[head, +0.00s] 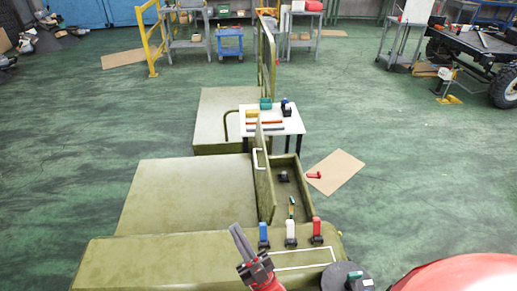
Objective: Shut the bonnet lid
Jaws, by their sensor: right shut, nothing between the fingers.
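The bonnet lid (264,186) is an olive panel with a white handle on its left face. It stands nearly upright along the left side of an open olive compartment (305,195). A small dark object (284,177) and a slim green-and-yellow item (291,206) show in or at the compartment. My right gripper (236,231) is in the lower middle, with dark fingers together and a red wrist. In the picture it is below and left of the lid, apart from it and holding nothing. My left gripper is not in view.
Blue (263,234), white (290,232) and red (316,230) upright pieces stand on the near olive body (150,262). A white table (248,128) with small items stands behind the compartment. Cardboard (336,171) lies right.

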